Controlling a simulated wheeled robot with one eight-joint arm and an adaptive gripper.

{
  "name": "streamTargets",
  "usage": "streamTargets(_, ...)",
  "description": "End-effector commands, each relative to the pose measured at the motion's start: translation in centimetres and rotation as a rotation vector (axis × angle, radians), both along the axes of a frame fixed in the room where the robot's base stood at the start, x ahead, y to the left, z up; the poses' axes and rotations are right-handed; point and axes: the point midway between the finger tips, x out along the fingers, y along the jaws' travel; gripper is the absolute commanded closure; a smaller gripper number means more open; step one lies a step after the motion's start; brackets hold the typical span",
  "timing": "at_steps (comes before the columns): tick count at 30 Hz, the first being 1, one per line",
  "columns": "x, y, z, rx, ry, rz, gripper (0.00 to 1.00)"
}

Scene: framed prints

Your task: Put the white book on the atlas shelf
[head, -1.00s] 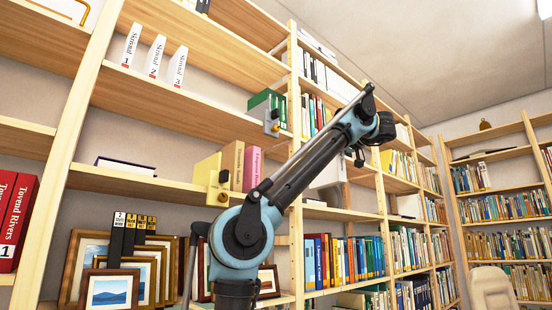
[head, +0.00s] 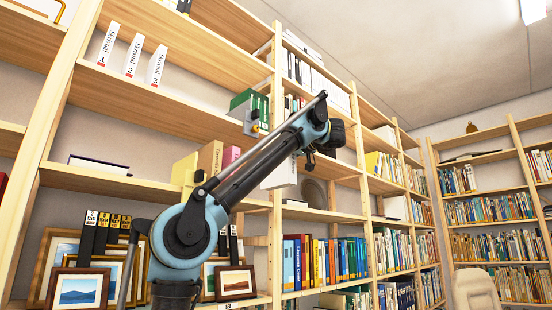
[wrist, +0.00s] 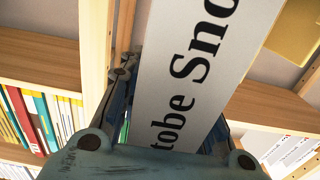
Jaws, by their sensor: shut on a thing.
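The white book (wrist: 190,75) has large black lettering reading in part "tobe Sno". My gripper (wrist: 165,125) is shut on it, and it sticks out away from the palm in the wrist view. In the head view, a white block (head: 281,176) beside my gripper (head: 310,160) looks like the same book, partly covered by my arm. It is in front of the middle bookcase bay. No label tells me which shelf is the atlas shelf.
White numbered volumes (head: 131,54) stand on an upper left shelf, with green binders (head: 248,105) further right. Yellow and brown books (head: 210,158) stand lower, behind my arm. Framed pictures (head: 79,288) fill the bottom left. A chair (head: 475,290) is at right. Upper left shelves have bare stretches.

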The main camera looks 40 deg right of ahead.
Motion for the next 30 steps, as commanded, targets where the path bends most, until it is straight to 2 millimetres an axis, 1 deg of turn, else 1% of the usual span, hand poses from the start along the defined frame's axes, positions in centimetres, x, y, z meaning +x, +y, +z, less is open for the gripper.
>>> streamTargets(3, 0.0, 0.0, 0.1, 0.000, 0.002, 0.000, 1.00)
streamTargets(8, 0.6, 0.0, 0.0, 0.000, 0.002, -0.001, 1.00)
streamTargets(30, 4.9, 0.4, -0.4, 0.000, 0.001, 0.000, 1.00)
